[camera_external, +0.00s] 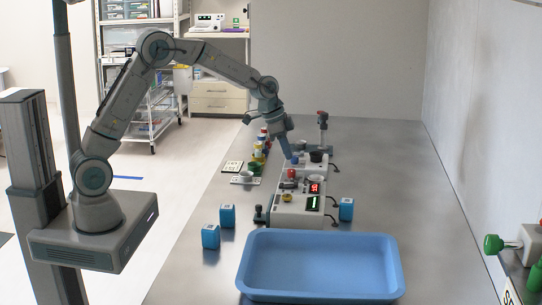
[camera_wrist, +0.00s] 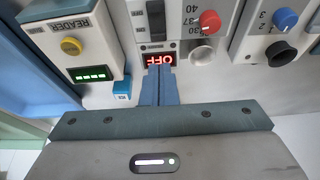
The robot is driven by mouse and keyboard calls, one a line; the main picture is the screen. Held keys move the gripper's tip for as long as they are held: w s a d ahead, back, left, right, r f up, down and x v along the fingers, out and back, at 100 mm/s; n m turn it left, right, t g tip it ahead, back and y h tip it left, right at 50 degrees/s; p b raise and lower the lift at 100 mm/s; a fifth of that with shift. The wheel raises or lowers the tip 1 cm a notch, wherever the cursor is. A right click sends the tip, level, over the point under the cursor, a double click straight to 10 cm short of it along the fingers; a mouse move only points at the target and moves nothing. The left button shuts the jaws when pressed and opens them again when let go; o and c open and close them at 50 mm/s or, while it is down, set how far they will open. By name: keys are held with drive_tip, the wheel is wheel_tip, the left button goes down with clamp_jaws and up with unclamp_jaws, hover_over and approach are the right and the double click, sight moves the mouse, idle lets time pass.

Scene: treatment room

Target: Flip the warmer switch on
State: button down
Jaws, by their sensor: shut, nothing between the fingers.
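The warmer appears in the wrist view as a white box with a red knob (camera_wrist: 209,21), a temperature scale, a black rocker switch (camera_wrist: 155,20) and a red display (camera_wrist: 160,60) reading OFF. Which way the rocker is tipped is unclear. In the external view its red display (camera_external: 314,188) shows between two other white boxes. My gripper (camera_wrist: 160,70) has its slim blue fingers pressed together and empty, their tips overlapping the display below the switch in the wrist view. In the external view my gripper (camera_external: 294,161) points down over the row of boxes; contact cannot be judged.
A reader box (camera_wrist: 82,45) with a yellow button and green display stands beside the warmer. On its other side is a box with a blue knob (camera_wrist: 285,18). Small blue cubes (camera_external: 227,215) and a blue tray (camera_external: 320,292) lie nearer the camera.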

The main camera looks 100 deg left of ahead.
sight(295, 183)
drive_tip(key=x, duration=0.2)
drive_tip(key=p+x, duration=0.1)
drive_tip(key=x, duration=0.5)
drive_tip(key=shift+s+f, duration=0.15)
drive_tip(key=shift+s, duration=0.2)
drive_tip(key=shift+p, duration=0.35)
drive_tip(key=shift+w+f+g+p, duration=0.15)
drive_tip(key=shift+w+g+p, duration=0.05)
drive_tip(key=shift+g+p, duration=0.2)
drive_tip(key=shift+f, duration=0.2)
drive_tip(key=shift+s+b, duration=0.2)
drive_tip(key=shift+b, duration=0.15)
drive_tip(key=shift+s+r, duration=0.25)
drive_tip(key=shift+s, duration=0.35)
